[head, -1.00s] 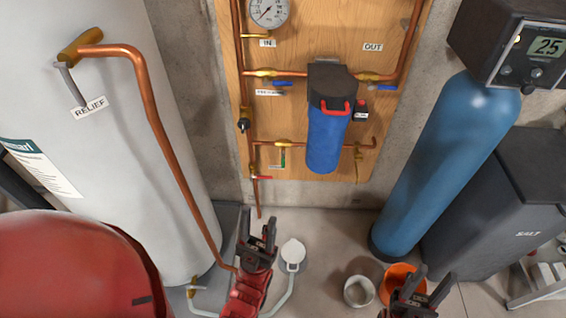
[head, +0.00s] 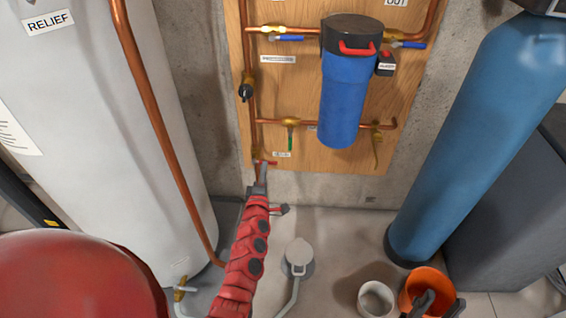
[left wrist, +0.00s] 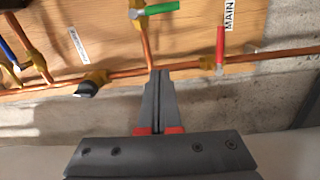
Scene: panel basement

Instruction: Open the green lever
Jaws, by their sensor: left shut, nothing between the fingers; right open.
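The green lever (head: 290,139) hangs straight down below a brass valve (head: 290,122) on the lower horizontal copper pipe of the wooden panel. In the left wrist view the green lever (left wrist: 161,8) shows at the top edge, beside its brass valve. My left gripper (head: 262,168) is shut and empty. It is below and left of the green lever, near the red lever (head: 268,162). In the left wrist view its closed fingertips (left wrist: 160,72) overlap the copper pipe in the picture; contact cannot be told. My right gripper (head: 432,303) is open at the bottom edge, by the orange bucket.
A blue filter housing (head: 342,100) hangs right of the green lever. Several other valves line the pipes, including a blue-handled one (head: 287,38). A white tank (head: 100,130) stands left. The orange bucket (head: 424,283) and a white bucket (head: 376,299) stand on the floor.

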